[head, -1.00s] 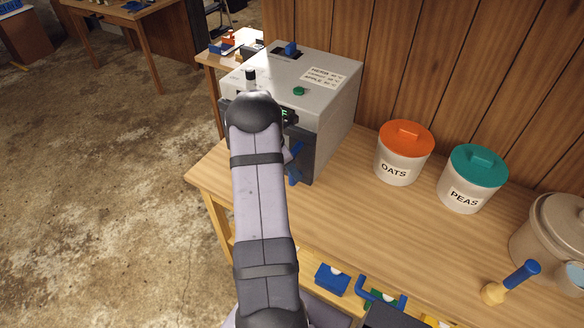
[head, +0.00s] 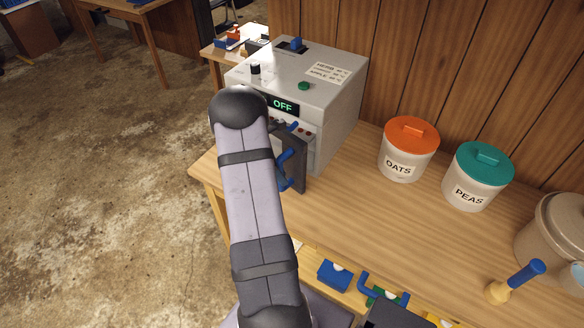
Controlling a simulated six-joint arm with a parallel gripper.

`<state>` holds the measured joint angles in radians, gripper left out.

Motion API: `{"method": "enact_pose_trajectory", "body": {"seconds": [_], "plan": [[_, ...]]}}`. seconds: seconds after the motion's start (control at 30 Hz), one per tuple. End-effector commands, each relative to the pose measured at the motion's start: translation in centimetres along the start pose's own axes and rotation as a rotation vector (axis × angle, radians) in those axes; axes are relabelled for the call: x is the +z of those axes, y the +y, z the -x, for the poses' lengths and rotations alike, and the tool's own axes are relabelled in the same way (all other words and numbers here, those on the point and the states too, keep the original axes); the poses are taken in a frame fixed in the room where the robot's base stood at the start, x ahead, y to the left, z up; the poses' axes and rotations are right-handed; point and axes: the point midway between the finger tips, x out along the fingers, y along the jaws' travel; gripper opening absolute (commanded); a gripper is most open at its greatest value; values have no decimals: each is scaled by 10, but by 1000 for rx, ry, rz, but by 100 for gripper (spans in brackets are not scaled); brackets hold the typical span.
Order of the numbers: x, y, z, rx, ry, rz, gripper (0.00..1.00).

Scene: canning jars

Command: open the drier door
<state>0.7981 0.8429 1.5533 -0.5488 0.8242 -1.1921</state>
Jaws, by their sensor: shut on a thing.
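The drier (head: 340,115) is a pale grey box on the wooden bench, with a lit display (head: 283,106) reading OFF. Its dark door (head: 295,160) stands partly open, its right edge swung out from the front. A blue handle (head: 287,172) shows on the door beside my arm. My arm reaches up across the drier's front left and hides part of the door. My gripper is hidden behind the arm, so its grip on the handle cannot be seen.
A white OATS jar (head: 400,168) with an orange lid and a PEAS jar (head: 470,192) with a teal lid stand right of the drier. A blue-handled tool (head: 524,275) and a large pot (head: 556,235) are further right. The bench between the drier and jars is clear.

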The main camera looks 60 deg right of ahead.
Motion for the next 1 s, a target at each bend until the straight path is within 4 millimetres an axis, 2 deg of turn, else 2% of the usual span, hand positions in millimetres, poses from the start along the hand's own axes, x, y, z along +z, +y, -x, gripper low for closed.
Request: {"method": "enact_pose_trajectory", "body": {"seconds": [0.03, 0.23, 0.4, 0.5, 0.7, 1.0], "plan": [[-15, -5, 6, -13, 0, -29, 0], [-71, -21, 29, -82, 1, -198, 0], [-118, -26, 48, -141, 2, -341, 0], [-140, -26, 57, -169, 3, -407, 0], [-175, -22, 71, -213, 3, -514, 0], [-212, -13, 87, -246, 3, -591, 0]]}}
